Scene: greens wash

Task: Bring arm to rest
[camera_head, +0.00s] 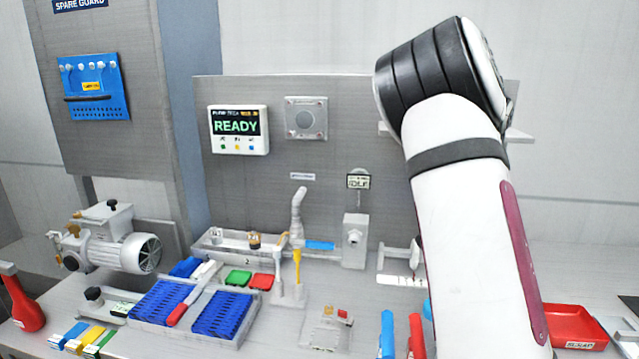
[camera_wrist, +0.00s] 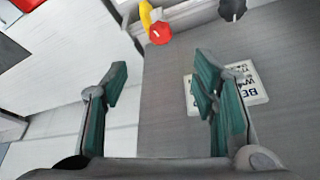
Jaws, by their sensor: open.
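My gripper (camera_wrist: 160,95) shows in the wrist view with its two green-padded fingers spread apart. Nothing is between the fingers. Behind them are a grey panel and a pale surface. In the head view my white arm rises on the right side, with a black ringed joint at its top. My gripper is not visible in the head view.
The bench holds a tray with blue racks (camera_head: 222,314), a pump (camera_head: 105,240), a red scrap bin (camera_head: 572,325) and a red bottle (camera_head: 22,305). A display (camera_head: 238,130) reads READY. A lettered sign (camera_wrist: 250,85) and a red knob (camera_wrist: 160,33) show near my fingers.

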